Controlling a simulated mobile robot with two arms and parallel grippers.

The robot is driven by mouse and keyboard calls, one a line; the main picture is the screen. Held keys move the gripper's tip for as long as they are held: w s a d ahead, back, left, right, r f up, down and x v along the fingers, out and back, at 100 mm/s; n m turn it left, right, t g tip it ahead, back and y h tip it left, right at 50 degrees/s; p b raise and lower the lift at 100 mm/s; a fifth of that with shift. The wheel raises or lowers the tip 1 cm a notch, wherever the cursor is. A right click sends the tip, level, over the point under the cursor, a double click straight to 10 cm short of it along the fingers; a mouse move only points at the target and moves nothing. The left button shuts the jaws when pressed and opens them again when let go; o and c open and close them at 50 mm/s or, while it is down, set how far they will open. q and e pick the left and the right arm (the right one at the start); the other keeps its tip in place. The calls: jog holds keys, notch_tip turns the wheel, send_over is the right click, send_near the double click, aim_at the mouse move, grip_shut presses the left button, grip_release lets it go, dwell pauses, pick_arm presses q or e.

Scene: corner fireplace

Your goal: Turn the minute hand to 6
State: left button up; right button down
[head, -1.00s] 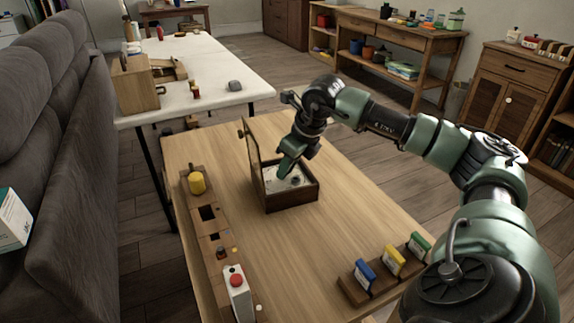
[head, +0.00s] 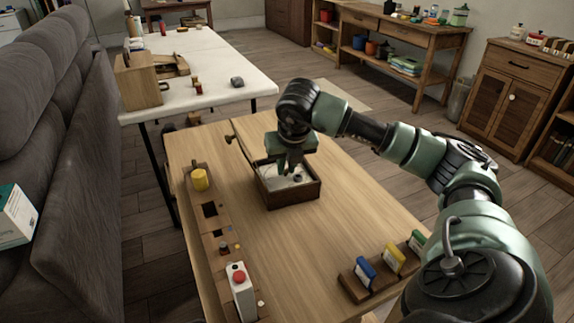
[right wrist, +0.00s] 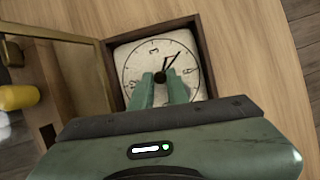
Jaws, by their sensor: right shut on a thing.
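The clock (head: 291,180) is a white dial lying face up in a dark wooden case on the table. In the right wrist view its dial (right wrist: 137,65) shows large numerals, partly covered by my fingers. A longer thin dark hand (right wrist: 174,60) and a shorter one beside it point up and right from a dark centre hub (right wrist: 160,77). My right gripper (head: 290,169) reaches down over the dial. In the right wrist view its fingers (right wrist: 160,82) stand on either side of the hub, shut on it. My left gripper is not in view.
The case's framed door (head: 243,151) stands open on its left; its glazed panel (right wrist: 60,75) shows in the right wrist view. Coloured cards (head: 395,260) stand front right.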

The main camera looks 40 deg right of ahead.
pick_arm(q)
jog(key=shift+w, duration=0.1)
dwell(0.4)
pick_arm(e)
jog(key=c, duration=1.4)
grip_release()
jog(key=shift+c, duration=0.2)
jog(key=shift+o, duration=0.3)
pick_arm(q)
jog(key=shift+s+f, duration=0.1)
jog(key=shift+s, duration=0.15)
